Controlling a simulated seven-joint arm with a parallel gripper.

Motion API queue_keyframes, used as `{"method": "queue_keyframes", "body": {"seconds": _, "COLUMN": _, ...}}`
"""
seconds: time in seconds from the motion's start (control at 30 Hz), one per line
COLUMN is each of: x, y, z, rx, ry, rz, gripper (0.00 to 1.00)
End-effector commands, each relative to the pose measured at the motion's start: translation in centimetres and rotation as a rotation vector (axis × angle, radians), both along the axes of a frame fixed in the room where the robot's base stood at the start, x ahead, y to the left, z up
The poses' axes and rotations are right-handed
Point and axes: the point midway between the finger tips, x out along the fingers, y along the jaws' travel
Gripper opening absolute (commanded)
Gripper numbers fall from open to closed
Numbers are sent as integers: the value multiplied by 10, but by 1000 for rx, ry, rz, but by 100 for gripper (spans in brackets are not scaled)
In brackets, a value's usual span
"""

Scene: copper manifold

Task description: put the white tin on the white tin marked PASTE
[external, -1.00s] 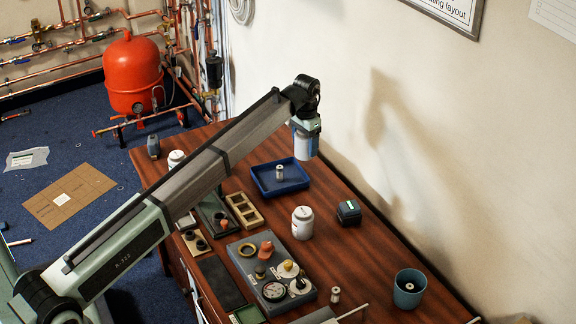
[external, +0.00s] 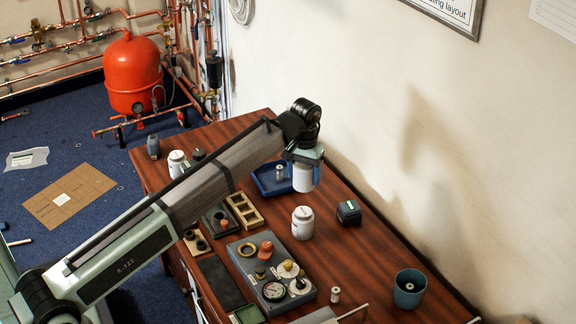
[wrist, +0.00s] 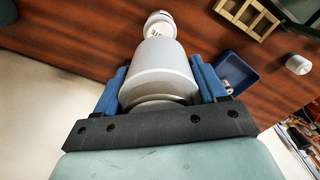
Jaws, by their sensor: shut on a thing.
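My gripper (external: 304,158) is shut on a white tin (external: 303,179) and holds it in the air, bottom down, above the table. In the wrist view the held tin (wrist: 164,75) sits between the two blue fingers of the gripper (wrist: 160,72). The white tin marked PASTE (external: 302,224) stands upright on the table, lower in the external picture than the held tin and apart from it. In the wrist view the PASTE tin (wrist: 160,27) shows beyond the held tin, with only part of its lettering readable.
A blue tray (external: 264,187) holding a small metal fitting is behind the held tin. Another white tin (external: 177,160) stands at the far left. A dark box (external: 349,212) is right of the PASTE tin. A grey gauge board (external: 245,269) and wooden tray (external: 246,211) lie left.

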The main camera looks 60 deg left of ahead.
Motion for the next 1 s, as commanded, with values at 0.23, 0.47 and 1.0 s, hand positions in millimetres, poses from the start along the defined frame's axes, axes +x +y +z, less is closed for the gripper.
{"method": "queue_keyframes", "body": {"seconds": 0.23, "x": 0, "y": 0, "z": -11, "rx": 0, "ry": 2, "rz": 50, "gripper": 28}}
{"method": "queue_keyframes", "body": {"seconds": 0.47, "x": -1, "y": 0, "z": -47, "rx": 0, "ry": 2, "rz": 48, "gripper": 28}}
{"method": "queue_keyframes", "body": {"seconds": 1.0, "x": 0, "y": 0, "z": -99, "rx": 0, "ry": 0, "rz": 47, "gripper": 28}}
